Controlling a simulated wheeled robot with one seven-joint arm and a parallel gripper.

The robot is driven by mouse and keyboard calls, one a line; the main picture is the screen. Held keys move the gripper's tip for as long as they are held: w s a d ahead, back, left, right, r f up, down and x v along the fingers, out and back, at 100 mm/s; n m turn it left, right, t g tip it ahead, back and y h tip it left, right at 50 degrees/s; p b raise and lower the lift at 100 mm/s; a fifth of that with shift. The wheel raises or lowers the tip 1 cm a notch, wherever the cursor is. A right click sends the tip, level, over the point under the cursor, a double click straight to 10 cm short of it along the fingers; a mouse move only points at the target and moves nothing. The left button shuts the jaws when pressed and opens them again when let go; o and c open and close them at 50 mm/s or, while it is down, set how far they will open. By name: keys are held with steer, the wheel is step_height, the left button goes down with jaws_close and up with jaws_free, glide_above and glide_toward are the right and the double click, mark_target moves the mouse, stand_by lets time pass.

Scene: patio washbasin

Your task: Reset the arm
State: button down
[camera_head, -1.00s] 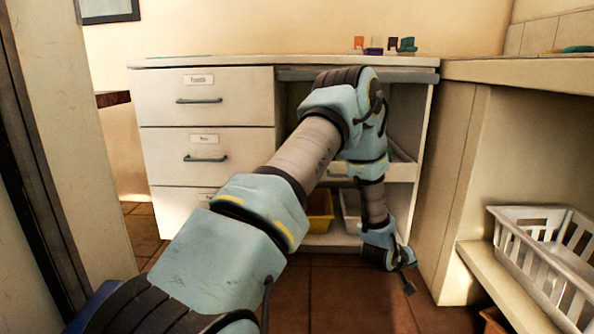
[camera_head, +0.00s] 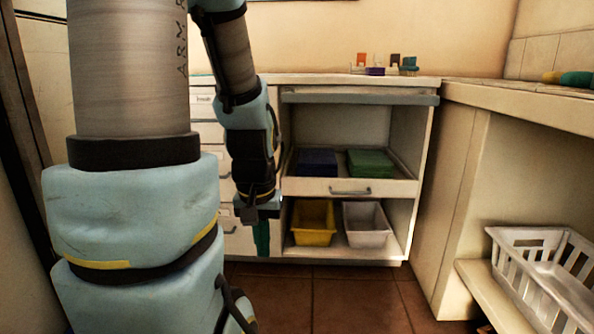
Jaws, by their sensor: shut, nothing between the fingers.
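My arm (camera_head: 140,70) rises large and close on the left side of the view. Its forearm hangs down from the top in front of the cabinet. My gripper (camera_head: 258,212) points down in front of the left edge of the open cabinet bay, and its fingers are small and dark. It is shut with nothing held. A narrow green strip (camera_head: 262,240) shows just below it against the cabinet front; I cannot tell what it is.
The cabinet (camera_head: 420,150) has a pulled-out shelf with a blue stack (camera_head: 316,163) and a green stack (camera_head: 370,163). Below are a yellow bin (camera_head: 313,222) and a white bin (camera_head: 367,225). A white basket (camera_head: 550,275) is at right. The floor (camera_head: 350,300) in front is clear.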

step_height(320, 180, up, 38)
steer(key=p, duration=3.7)
steer(key=shift+p, duration=0.35)
